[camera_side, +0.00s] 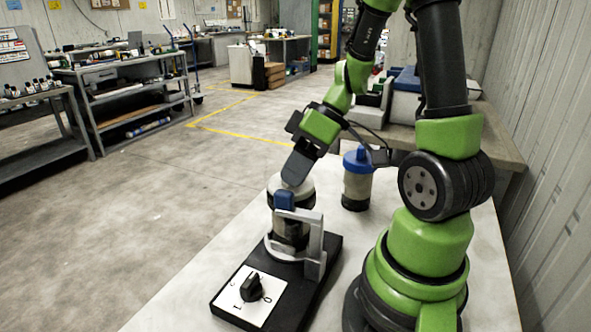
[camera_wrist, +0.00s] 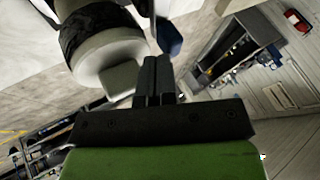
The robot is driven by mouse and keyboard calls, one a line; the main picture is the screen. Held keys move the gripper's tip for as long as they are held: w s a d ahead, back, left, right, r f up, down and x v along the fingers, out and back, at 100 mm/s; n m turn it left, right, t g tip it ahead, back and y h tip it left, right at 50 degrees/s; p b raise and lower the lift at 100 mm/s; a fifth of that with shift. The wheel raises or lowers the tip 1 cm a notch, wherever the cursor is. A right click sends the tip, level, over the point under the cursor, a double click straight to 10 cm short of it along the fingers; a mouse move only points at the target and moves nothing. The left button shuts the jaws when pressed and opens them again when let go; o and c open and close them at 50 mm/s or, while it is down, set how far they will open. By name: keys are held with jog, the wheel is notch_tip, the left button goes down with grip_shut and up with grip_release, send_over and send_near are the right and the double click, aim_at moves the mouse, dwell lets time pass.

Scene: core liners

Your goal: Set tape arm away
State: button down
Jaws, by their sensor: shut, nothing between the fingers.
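A black base (camera_side: 322,262) on the white table carries an upright pale cylinder with dark bands (camera_side: 293,232). A grey arm (camera_side: 316,242) stands beside the cylinder, with a blue piece (camera_side: 284,200) at its upper end, near the cylinder's side. My gripper (camera_side: 293,180) is shut and empty. It points down at the top of the cylinder, just above the blue piece; I cannot tell whether it touches either. In the wrist view my shut fingers (camera_wrist: 156,62) lie between the pale cylinder (camera_wrist: 108,50) and the blue piece (camera_wrist: 168,38). The arm's hinge is not clear.
A white panel with a black knob (camera_side: 251,288) is on the front of the base. A blue-lidded jar (camera_side: 357,180) stands behind, to the right. A bench with boxes (camera_side: 405,95) is farther back. The table left of the base is clear.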

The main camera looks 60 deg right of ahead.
jog(key=shift+n, duration=0.3)
jog(key=shift+w+a+n+g, duration=0.1)
jog(key=shift+a+n+g, duration=0.05)
jog(key=shift+n+g, duration=0.35)
jog(key=shift+a+n+g+y, duration=0.1)
jog(key=shift+n+g+y, duration=0.2)
jog(key=shift+n+y, duration=0.15)
